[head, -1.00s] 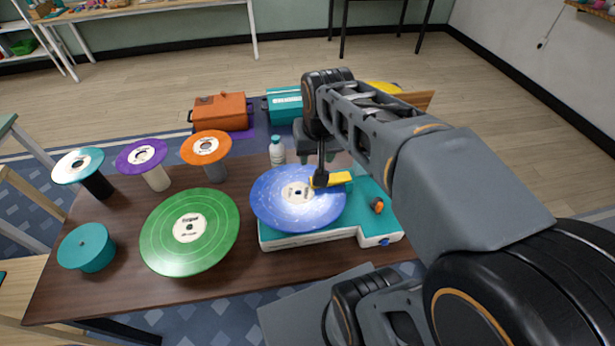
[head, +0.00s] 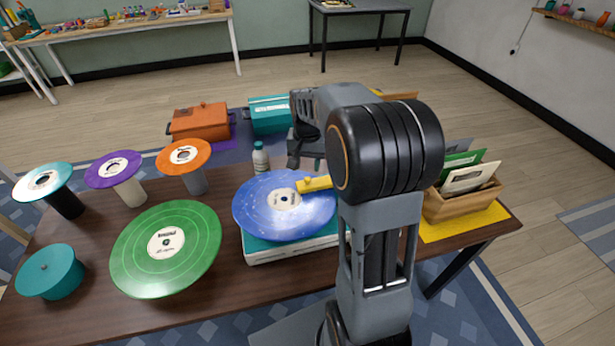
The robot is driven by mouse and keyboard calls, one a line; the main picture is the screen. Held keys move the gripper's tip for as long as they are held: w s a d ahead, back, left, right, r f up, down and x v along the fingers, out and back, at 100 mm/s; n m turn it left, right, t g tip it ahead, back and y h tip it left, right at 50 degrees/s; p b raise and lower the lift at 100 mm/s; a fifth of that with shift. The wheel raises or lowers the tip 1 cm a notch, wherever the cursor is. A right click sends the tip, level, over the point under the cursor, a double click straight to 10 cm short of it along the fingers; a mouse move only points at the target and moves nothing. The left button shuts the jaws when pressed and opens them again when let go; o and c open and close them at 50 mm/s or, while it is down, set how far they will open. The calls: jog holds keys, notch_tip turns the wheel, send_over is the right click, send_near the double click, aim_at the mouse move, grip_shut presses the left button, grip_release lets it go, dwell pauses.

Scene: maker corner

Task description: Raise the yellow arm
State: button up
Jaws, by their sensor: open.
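The yellow arm (head: 314,184) of the record player shows as a short yellow bar at the right side of a blue record (head: 284,205). Its right end is hidden behind my arm, and I cannot tell its height above the record. The record player (head: 292,248) has a teal top and white body, with its right part hidden by my arm. My gripper (head: 296,156) is behind the yellow arm in the picture, above the far side of the table and apart from the yellow arm. It is open and appears empty, partly hidden by my own arm.
A green record (head: 166,248) and a teal round container (head: 50,272) are at the left. Several small records on stands line the back left. A bottle (head: 260,158) stands close behind the blue record. A wooden crate (head: 450,208) of sleeves is at the right on a yellow mat (head: 470,228).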

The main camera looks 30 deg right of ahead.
aim_at(307, 178)
jog(key=shift+f, duration=2.7)
jog(key=shift+c, duration=0.2)
grip_shut()
